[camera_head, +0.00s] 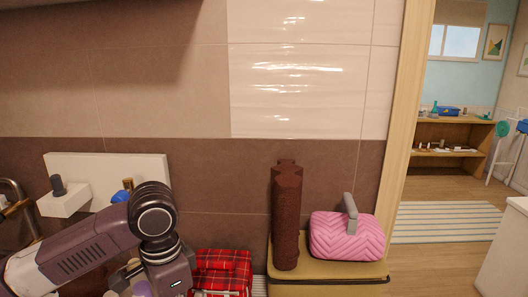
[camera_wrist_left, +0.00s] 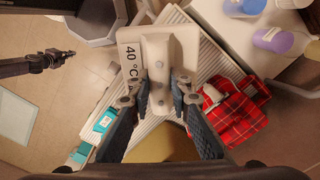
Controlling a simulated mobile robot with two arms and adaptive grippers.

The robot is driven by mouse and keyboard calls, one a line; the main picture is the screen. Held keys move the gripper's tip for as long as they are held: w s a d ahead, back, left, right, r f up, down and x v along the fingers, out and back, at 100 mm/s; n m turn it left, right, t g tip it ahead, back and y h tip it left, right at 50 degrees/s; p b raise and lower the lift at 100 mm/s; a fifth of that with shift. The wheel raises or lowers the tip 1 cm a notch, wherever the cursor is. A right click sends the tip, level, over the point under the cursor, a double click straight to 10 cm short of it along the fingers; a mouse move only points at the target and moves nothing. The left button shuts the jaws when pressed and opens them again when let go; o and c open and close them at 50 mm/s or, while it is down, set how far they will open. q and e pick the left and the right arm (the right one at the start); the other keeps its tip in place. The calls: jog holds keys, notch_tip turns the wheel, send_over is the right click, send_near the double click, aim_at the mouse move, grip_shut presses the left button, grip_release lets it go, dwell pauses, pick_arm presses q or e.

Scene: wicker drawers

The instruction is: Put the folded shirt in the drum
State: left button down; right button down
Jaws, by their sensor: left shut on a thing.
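The folded shirt is red plaid and lies low in the head view (camera_head: 222,268), right of my left arm. In the left wrist view the shirt (camera_wrist_left: 235,125) lies right of the fingers, apart from them, with a pale item on it. My left gripper (camera_wrist_left: 160,92) is shut on the handle of a white object (camera_wrist_left: 130,42) marked "40 °C". In the head view my left wrist hangs at the lower left and its fingertips are out of frame. I cannot make out the drum in either view. My right gripper is not in view.
A yellow box (camera_head: 330,270) bears a tall brown wicker-like object (camera_head: 287,215) and a pink quilted bag (camera_head: 346,238). The left wrist view shows a white slatted surface (camera_wrist_left: 165,130), purple-topped containers (camera_wrist_left: 275,40) and teal boxes (camera_wrist_left: 104,122). A doorway opens at right.

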pick_arm(q)
jog(key=s+a+f+n+b, duration=0.2)
jog(key=s+f+n, duration=0.2)
jog(key=s+n, duration=0.5)
jog(key=shift+f+n, duration=0.4)
jog(key=shift+n, duration=0.1)
jog(key=shift+a, duration=0.1)
jog(key=shift+s, duration=0.1)
dwell(0.5)
